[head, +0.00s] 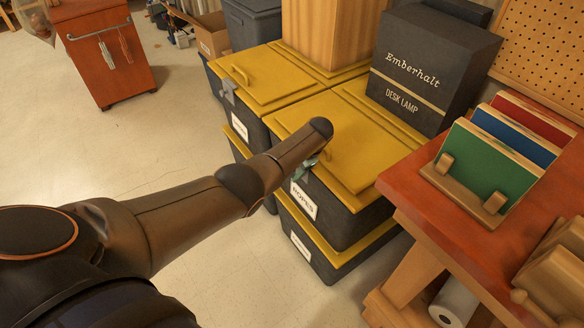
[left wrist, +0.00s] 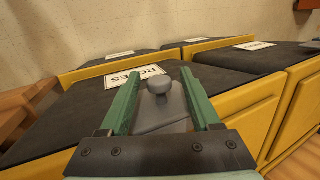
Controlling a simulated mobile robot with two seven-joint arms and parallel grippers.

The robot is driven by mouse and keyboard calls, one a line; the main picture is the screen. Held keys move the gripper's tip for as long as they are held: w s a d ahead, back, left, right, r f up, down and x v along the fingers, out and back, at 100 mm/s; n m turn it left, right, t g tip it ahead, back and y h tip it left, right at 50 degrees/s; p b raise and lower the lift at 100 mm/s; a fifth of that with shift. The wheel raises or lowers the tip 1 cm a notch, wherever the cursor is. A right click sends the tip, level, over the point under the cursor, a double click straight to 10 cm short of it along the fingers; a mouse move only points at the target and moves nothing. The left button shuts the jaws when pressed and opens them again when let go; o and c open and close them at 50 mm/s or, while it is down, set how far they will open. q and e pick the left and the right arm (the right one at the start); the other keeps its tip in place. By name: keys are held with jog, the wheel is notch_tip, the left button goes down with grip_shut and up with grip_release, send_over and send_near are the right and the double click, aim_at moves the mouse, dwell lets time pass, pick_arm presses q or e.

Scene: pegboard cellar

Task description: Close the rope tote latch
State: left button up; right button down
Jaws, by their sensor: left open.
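The rope tote (head: 342,214) is dark with a yellow lid (head: 370,140) and a "ROPES" label (head: 304,200). It sits on another tote, its lid down. My left gripper (head: 315,160) is at its front upper edge, mostly hidden behind my own arm. In the left wrist view the open green fingers (left wrist: 160,74) stand either side of a grey latch (left wrist: 161,108) with a round knob. The latch is between the fingers with visible gaps, so it is not gripped. The head view mostly hides this latch; I cannot tell whether it is fastened. My right gripper is not in view.
Another yellow-lidded tote (head: 262,78) is at left. A red-topped bench (head: 425,195) with a book rack (head: 475,195) is close on the right.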

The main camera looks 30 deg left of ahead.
pick_arm(q)
jog(key=p+v, duration=0.2)
jog(key=v, duration=0.1)
jog(key=shift+r, duration=0.2)
jog(key=p+v, duration=0.3)
jog(key=v, duration=0.6)
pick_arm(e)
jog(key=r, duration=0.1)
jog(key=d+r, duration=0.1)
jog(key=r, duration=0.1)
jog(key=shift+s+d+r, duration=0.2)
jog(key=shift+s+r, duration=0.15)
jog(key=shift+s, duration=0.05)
pick_arm(q)
jog(key=shift+d, duration=0.1)
